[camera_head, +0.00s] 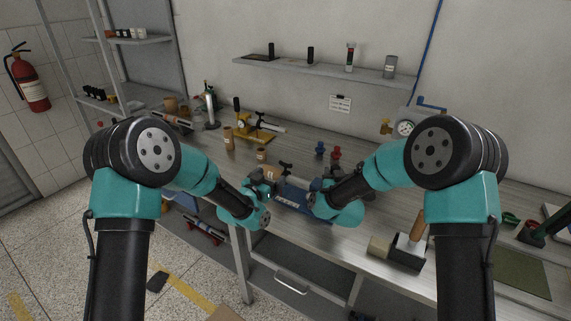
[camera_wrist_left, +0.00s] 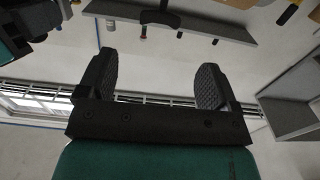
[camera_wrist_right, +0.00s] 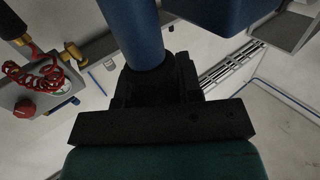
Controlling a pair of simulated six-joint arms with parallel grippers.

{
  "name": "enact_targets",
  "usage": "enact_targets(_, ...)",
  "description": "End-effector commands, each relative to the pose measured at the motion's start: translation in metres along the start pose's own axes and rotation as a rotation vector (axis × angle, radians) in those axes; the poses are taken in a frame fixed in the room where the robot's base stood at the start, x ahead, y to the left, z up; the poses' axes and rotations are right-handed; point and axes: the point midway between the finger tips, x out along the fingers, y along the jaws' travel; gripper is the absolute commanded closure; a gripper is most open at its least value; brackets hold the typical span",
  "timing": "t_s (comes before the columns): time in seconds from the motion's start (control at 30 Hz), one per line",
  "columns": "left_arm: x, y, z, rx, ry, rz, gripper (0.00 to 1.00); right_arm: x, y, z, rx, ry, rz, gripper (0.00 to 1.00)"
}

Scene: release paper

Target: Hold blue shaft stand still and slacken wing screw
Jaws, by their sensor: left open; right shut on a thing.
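The blue shaft stand (camera_head: 291,193) is on the bench near its front edge, between my two grippers. In the right wrist view, its blue post (camera_wrist_right: 135,32) stands in the jaws of my right gripper (camera_wrist_right: 157,78), which is shut on it. In the head view, the right gripper (camera_head: 318,187) is at the stand's right side, partly hidden by my wrist. My left gripper (camera_wrist_left: 157,84) is open with nothing between its fingers. In the head view, the left gripper (camera_head: 264,190) is just left of the stand. A small black part (camera_head: 286,167) shows above the stand; I cannot tell whether it is the wing screw.
Brown rolls (camera_head: 228,138) and a yellow-based device (camera_head: 256,135) stand behind to the left. Blue and red pieces (camera_head: 336,153) stand behind the stand. A wooden-handled block (camera_head: 409,251) is at the front right. A wall shelf (camera_head: 315,70) is above.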

Motion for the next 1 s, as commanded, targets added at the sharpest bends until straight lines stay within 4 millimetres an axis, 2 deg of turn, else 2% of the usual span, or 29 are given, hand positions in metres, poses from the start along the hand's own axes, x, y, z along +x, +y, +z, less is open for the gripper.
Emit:
enact_targets(0.4,0.067,0.001,0.0,0.001,0.002,0.0,0.15,0.0,0.0,0.0,0.0,0.0,0.0,1.0)
enact_targets(0.6,0.093,0.0,0.0,0.0,0.001,0.0,0.15,0.0,0.0,0.0,0.0,0.0,0.0,1.0)
enact_targets(0.8,0.103,0.001,0.0,0.0,0.0,0.0,0.15,0.0,0.0,0.0,0.0,0.0,0.0,1.0)
enact_targets(1.0,0.104,0.0,0.0,0.0,0.0,0.0,0.15,0.0,0.0,0.0,0.0,0.0,0.0,1.0)
